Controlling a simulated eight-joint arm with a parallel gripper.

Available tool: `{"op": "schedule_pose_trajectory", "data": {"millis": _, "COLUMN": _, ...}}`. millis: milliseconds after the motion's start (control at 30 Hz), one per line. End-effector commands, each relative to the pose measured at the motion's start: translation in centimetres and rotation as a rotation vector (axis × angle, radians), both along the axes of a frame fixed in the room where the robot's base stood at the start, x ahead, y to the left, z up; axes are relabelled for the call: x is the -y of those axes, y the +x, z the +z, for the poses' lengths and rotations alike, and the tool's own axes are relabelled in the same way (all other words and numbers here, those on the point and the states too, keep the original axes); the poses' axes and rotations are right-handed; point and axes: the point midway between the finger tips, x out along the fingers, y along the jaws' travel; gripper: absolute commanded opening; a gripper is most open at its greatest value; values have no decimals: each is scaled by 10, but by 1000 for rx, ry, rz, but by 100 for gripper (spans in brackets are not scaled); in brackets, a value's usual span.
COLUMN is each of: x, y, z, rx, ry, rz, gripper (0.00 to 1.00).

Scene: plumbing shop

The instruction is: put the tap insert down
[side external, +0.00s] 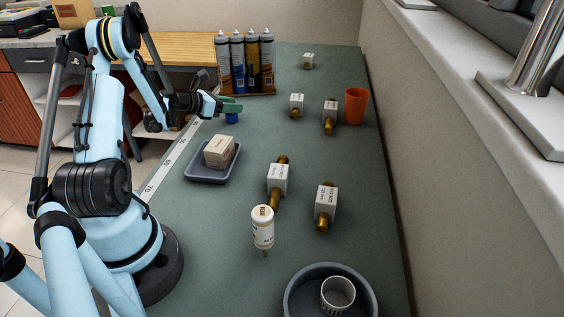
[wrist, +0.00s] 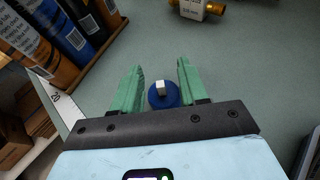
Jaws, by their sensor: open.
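The tap insert, as I take it, is a blue round piece with a pale square stem on top (wrist: 162,97). It stands upright on the green bench mat, and its blue part also shows under my gripper in the side external view (side external: 232,118). My gripper (wrist: 160,66) has green fingers, spread apart, one on each side of the insert. Gaps show between the insert and both fingers in the wrist view. In the side external view my gripper (side external: 234,106) is low over the mat at its left edge and partly hides the insert.
Several sealant tubes (side external: 245,62) stand in a wooden rack behind my gripper. Brass fittings with white blocks (side external: 278,180) lie about the mat.

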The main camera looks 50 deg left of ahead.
Motion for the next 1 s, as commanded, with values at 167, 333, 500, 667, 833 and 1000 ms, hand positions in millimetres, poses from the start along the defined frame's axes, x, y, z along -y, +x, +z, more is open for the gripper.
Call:
{"op": "schedule_pose_trajectory", "data": {"millis": 167, "x": -1, "y": -24, "z": 9, "rx": 1, "ry": 0, "rz": 4, "gripper": 43}}
{"op": "schedule_pose_trajectory", "data": {"millis": 333, "x": 1, "y": -25, "z": 35, "rx": 0, "ry": 0, "rz": -1, "gripper": 43}}
{"op": "schedule_pose_trajectory", "data": {"millis": 500, "x": 1, "y": -25, "z": 59, "rx": 0, "ry": 0, "rz": -1, "gripper": 43}}
{"op": "schedule_pose_trajectory", "data": {"millis": 667, "x": 0, "y": -24, "z": 73, "rx": 0, "ry": 0, "rz": 0, "gripper": 43}}
{"op": "schedule_pose_trajectory", "data": {"millis": 833, "x": 8, "y": -20, "z": 82, "rx": -13, "ry": 28, "rz": -24, "gripper": 43}}
{"op": "schedule_pose_trajectory", "data": {"millis": 1000, "x": 56, "y": 1, "z": 94, "rx": -96, "ry": 239, "rz": -185, "gripper": 43}}
